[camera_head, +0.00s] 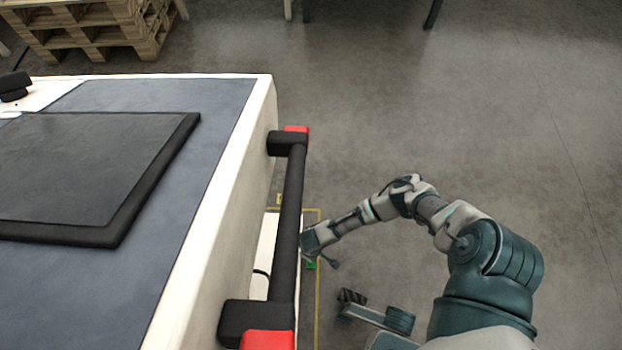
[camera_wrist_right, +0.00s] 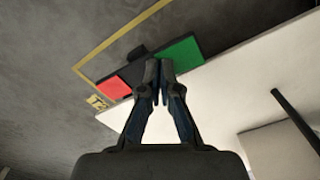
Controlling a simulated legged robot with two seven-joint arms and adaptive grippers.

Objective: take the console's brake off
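The console (camera_head: 230,180) is a white body with a dark top, at the left of the head view. Its brake is a low pedal bar near the floor, with a green pad (camera_wrist_right: 180,60) and a red pad (camera_wrist_right: 113,88) joined by a dark middle part. Part of the green pad (camera_head: 311,265) shows beyond the handle in the head view. My right gripper (camera_wrist_right: 159,64) has its fingertips together and empty, overlapping the dark middle beside the green pad in the wrist view. I cannot tell whether they touch. My left gripper is out of view.
A black handle bar (camera_head: 290,215) with red-capped mounts runs along the console's side, close to my right arm. A yellow line (camera_wrist_right: 110,45) marks the floor around the brake. Wooden pallets (camera_head: 90,30) stand at the back left. The floor to the right is clear.

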